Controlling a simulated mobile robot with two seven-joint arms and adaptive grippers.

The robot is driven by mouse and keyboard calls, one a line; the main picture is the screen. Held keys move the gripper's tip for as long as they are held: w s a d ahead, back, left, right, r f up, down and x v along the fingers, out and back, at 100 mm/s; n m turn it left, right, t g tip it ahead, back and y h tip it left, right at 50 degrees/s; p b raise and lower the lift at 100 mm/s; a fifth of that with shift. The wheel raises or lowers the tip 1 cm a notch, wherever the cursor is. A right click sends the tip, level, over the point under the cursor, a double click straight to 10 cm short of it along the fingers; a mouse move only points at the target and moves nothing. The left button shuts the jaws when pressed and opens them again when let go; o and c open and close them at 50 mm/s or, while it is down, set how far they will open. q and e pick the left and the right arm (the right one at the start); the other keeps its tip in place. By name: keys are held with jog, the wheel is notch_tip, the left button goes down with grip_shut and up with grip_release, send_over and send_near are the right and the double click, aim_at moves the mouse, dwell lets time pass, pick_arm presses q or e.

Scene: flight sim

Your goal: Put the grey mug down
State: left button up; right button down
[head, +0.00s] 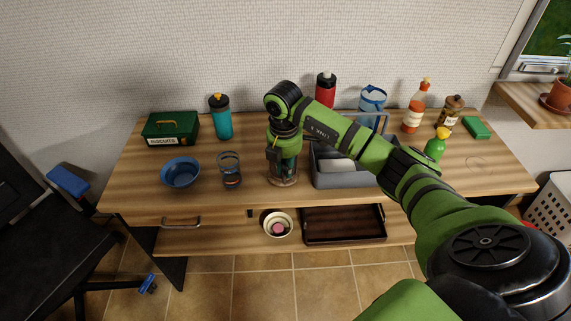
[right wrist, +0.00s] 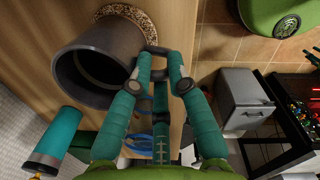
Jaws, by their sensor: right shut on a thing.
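The grey mug (right wrist: 98,68) shows in the right wrist view, its open mouth towards the camera. Its base is over a round cork coaster (right wrist: 130,14); I cannot tell whether it touches. My right gripper (right wrist: 162,52) is shut on the mug's handle side. In the head view my right gripper (head: 284,168) points down over the table, left of the grey crate, and hides most of the mug. The coaster's edge (head: 285,183) shows just below it. My left gripper is in neither view.
On the wooden table (head: 145,195), a glass (head: 230,172) and blue bowl (head: 181,173) stand left of my right gripper, with a teal tumbler (head: 221,120) behind. The grey crate (head: 330,178) is close on the right. Below are a cream bowl (head: 266,225) and a dark tray (head: 343,238).

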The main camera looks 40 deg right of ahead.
jog(key=shift+f, duration=0.1)
jog(key=c, duration=1.2)
grip_release()
jog(key=shift+o, duration=0.2)
notch_tip(320, 180, up, 12)
jog(key=b, duration=0.1)
jog(key=shift+s+a+b, duration=0.25)
jog(key=shift+a+b, duration=0.05)
jog(key=shift+a, duration=0.05)
